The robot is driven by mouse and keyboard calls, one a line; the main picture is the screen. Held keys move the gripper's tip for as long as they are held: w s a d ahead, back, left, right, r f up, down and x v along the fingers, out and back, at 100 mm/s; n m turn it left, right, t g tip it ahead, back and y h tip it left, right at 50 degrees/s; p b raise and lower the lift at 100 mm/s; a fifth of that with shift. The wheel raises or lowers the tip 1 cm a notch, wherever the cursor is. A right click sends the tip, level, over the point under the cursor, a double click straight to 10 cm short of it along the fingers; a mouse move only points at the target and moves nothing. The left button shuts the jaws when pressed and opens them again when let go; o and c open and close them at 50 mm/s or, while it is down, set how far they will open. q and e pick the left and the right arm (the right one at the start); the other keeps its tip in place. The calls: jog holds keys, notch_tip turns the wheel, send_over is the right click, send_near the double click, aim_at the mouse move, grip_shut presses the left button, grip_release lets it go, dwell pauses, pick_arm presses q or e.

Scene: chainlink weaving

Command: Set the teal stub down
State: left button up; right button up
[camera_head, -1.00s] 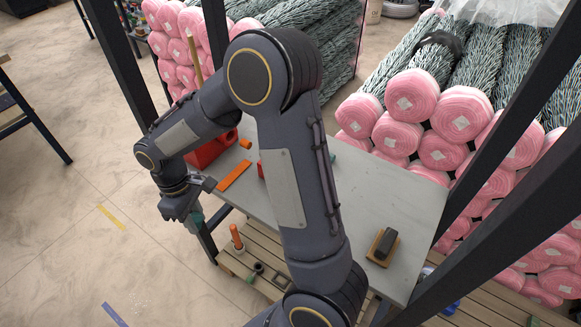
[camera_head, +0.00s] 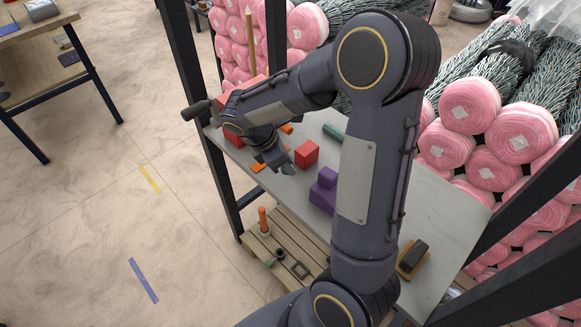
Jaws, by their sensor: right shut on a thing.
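My right gripper (camera_head: 285,167) is over the grey tabletop (camera_head: 445,205) near its front edge. It is shut on the teal stub (camera_head: 289,170), which shows only as a small greyish-teal end at the fingertips. I cannot tell whether the stub touches the table. My left gripper is not in view.
A red cube (camera_head: 306,153), a purple stepped block (camera_head: 322,192) and a green bar (camera_head: 333,131) lie close to the right of the gripper. A brush on a wooden block (camera_head: 412,257) is at the right. A slatted shelf (camera_head: 300,235) is below.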

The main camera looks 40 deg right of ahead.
aim_at(289, 178)
jog(key=shift+w+d+f, duration=0.2)
jog(key=shift+d+f, duration=0.2)
jog(key=shift+f, duration=0.1)
jog(key=shift+w+d+f, duration=0.15)
jog(key=shift+d+f, duration=0.25)
jog(key=shift+f, duration=0.1)
jog(key=shift+w+d+f, duration=0.1)
jog(key=shift+f, duration=1.65)
jog(key=shift+f, duration=0.1)
jog(key=o, duration=1)
jog(key=v, duration=1.2)
